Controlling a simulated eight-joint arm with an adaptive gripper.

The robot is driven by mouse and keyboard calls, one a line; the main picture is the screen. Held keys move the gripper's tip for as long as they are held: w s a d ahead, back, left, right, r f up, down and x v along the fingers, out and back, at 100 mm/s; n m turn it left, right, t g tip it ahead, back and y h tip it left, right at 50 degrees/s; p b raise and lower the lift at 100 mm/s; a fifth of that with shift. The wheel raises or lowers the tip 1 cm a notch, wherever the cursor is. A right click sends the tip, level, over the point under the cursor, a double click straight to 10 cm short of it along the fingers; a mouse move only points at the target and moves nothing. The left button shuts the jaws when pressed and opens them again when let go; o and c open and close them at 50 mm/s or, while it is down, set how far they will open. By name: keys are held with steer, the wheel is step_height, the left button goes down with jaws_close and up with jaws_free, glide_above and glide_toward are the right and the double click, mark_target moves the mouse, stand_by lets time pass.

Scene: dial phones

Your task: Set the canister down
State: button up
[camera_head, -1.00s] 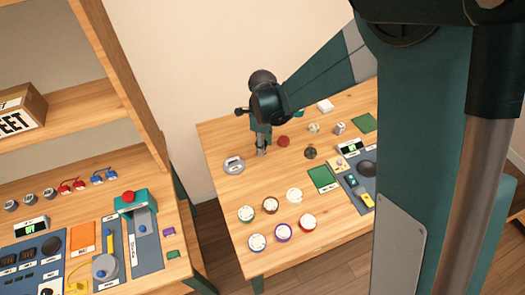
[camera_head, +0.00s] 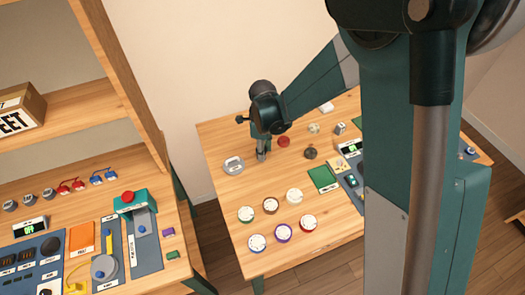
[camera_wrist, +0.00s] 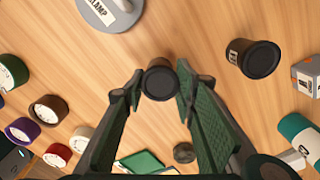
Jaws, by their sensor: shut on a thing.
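My gripper (camera_head: 262,155) is low over the left part of the right-hand table in the head view. In the wrist view its fingers (camera_wrist: 160,88) are shut on a dark round canister (camera_wrist: 160,80), seen nearly end-on between the fingertips. I cannot tell whether its base touches the wood. In the head view the canister is too small and covered to make out. A second black canister with a pale label (camera_wrist: 253,60) stands apart, to the right in the wrist view.
A grey lamp base (camera_head: 234,165) lies left of my gripper. Several round white-faced dials (camera_head: 270,205) stand nearer the front. A green pad (camera_head: 323,179) and a dark knob-like thing (camera_head: 310,153) are to the right. Bare wood lies around the held canister.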

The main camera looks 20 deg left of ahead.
steer(key=shift+f, duration=0.15)
steer(key=o, duration=0.8)
steer(key=shift+r, duration=0.2)
steer(key=shift+r+p, duration=0.7)
steer(key=shift+r, duration=5.3)
